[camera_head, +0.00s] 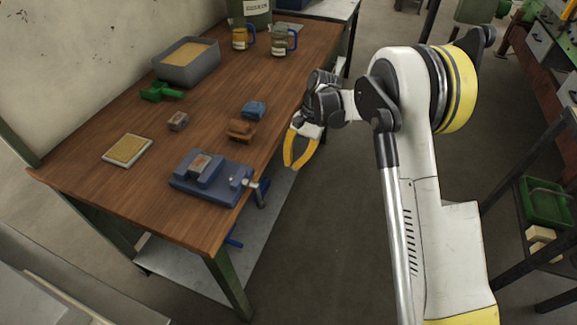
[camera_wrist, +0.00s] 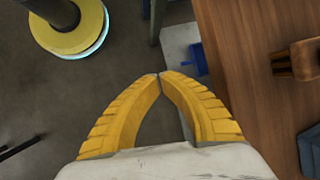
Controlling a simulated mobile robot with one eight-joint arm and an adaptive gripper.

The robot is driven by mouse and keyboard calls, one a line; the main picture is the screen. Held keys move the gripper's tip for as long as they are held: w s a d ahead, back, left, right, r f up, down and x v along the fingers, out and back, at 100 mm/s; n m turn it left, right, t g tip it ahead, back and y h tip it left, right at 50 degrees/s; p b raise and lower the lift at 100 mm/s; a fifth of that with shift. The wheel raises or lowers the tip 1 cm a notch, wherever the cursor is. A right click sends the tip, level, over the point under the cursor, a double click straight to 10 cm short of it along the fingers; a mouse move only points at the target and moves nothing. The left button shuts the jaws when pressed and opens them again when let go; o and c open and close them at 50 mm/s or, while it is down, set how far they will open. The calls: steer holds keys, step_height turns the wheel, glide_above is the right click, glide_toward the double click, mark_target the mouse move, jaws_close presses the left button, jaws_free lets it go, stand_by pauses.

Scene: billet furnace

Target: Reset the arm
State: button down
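My gripper (camera_head: 289,163) shows in the head view just off the right edge of the wooden workbench (camera_head: 85,178), with its yellow fingers pointing down. In the wrist view, the fingertips of my gripper (camera_wrist: 160,76) meet, with only a very thin gap between them. Nothing is held between the fingers. My white and yellow arm rises at the right in the head view and bends over toward the bench.
A shelf with a green bin (camera_head: 545,203) is at right. Floor between is clear.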

stand_by(0.4)
steer(key=s+d+r+n+t+h, duration=0.15)
steer(key=s+d+r, duration=0.25)
steer(key=r, duration=0.5)
steer(key=s+d+r+t, duration=0.3)
steer(key=s+d+r, duration=0.15)
steer(key=r, duration=0.35)
steer(key=s+d+r+n+t+h, duration=0.1)
steer(key=s+d+t, duration=0.2)
steer(key=s+d, duration=0.2)
steer(key=s+d+r+n+t+h, duration=0.1)
steer(key=s+d, duration=0.4)
steer(key=s, duration=0.6)
steer(key=shift+s+d+r+n+t, duration=0.15)
steer(key=shift+s+r+n+t, duration=0.25)
steer(key=shift+r+t, duration=0.6)
